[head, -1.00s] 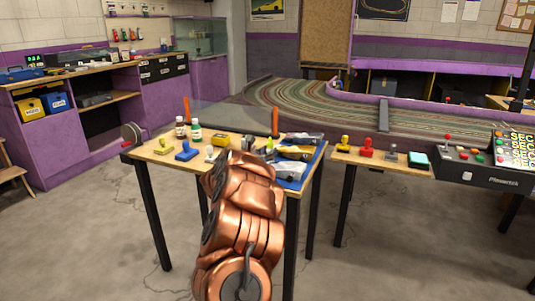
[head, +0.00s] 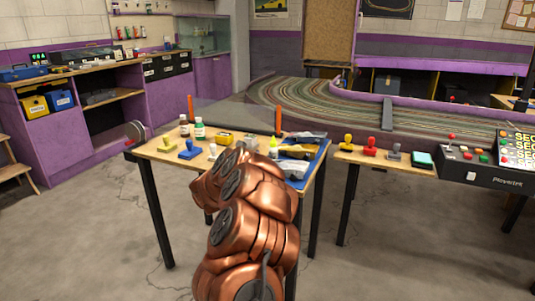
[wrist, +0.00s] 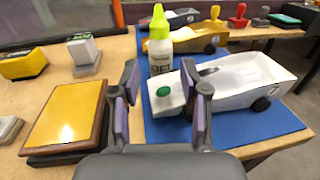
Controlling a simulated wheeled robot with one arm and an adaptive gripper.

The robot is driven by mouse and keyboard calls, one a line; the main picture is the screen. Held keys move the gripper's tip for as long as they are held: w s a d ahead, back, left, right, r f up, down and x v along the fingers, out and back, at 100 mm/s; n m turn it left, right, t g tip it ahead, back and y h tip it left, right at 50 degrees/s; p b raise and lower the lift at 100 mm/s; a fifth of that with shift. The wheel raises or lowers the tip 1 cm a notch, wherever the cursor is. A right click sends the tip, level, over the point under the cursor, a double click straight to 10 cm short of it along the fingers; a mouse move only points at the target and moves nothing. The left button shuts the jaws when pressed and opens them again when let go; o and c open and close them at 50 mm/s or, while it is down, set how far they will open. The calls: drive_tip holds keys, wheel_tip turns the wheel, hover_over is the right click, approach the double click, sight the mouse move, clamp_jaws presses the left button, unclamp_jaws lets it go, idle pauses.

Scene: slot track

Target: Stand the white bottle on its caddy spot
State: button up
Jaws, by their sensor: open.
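A white bottle (wrist: 159,52) with a yellow-green cap stands upright on the blue mat (wrist: 228,123) in the wrist view. The bottle also shows small in the head view (head: 273,148), at the mat's left edge. My gripper (wrist: 163,88) is open, with its fingers apart. In the wrist view the bottle is beyond the fingertips, its lower part hidden behind a white slot car (wrist: 235,82). A green disc on the car's end shows between the fingers. In the head view my arm hides the gripper. I cannot make out the caddy spot.
A gold car (wrist: 190,40) and a dark car stand behind. A yellow-topped wooden block (wrist: 65,115) lies left. Several stamps stand on the right table (head: 385,161).

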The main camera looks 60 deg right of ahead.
drive_tip(key=shift+w+a, duration=0.15)
drive_tip(key=shift+a, duration=2.55)
drive_tip(key=shift+r, duration=0.1)
